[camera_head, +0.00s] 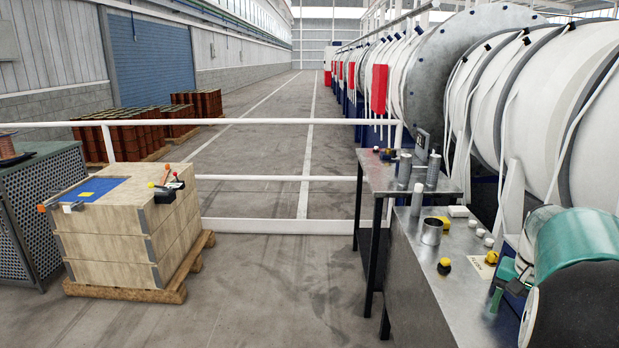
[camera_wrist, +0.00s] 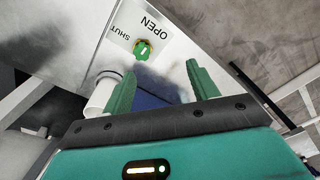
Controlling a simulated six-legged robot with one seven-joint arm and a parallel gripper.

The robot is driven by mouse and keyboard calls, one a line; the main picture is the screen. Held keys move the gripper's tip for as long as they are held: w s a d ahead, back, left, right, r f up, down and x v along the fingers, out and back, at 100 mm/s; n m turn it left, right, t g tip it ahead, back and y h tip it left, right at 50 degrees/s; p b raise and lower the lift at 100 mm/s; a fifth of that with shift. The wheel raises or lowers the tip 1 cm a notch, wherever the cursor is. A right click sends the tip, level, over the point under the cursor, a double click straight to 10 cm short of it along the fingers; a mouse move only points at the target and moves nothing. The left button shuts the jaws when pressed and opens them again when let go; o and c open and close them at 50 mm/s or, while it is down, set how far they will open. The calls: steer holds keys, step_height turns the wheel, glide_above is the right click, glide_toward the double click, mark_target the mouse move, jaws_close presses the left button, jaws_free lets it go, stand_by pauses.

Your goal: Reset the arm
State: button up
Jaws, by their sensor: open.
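My gripper (camera_wrist: 162,88) is open and empty in the wrist view, its two green fingers spread apart. Past the fingers is a pale label plate (camera_wrist: 125,28) marked OPEN and SHUT, with a small green and yellow knob (camera_wrist: 143,50). The knob is beyond the fingers, not between them. In the head view my gripper (camera_head: 503,284) is at the lower right, partly hidden by my teal arm, close to the metal bench (camera_head: 432,295). The label (camera_head: 484,266) and its yellow knob (camera_head: 492,257) lie just behind it on the bench.
The bench also carries a metal cup (camera_head: 432,232), a yellow-topped knob (camera_head: 444,265) and several white caps. A taller table (camera_head: 385,178) stands behind it. A white railing (camera_head: 270,178) crosses the aisle. A wooden crate (camera_head: 110,245) stands left; the floor between is clear.

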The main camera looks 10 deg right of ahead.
steer(key=a+r+n+t, duration=0.2)
steer(key=a+r+n, duration=0.15)
steer(key=a, duration=1.05)
steer(key=s+a+n+t, duration=0.1)
steer(key=s+a+n, duration=0.2)
steer(key=a, duration=0.8)
steer(key=s+a+n+t, duration=0.2)
steer(key=s+a+n, duration=0.2)
steer(key=a, duration=0.7)
steer(key=shift+s, duration=1.2)
steer(key=c, duration=0.5)
steer(key=shift+d, duration=0.15)
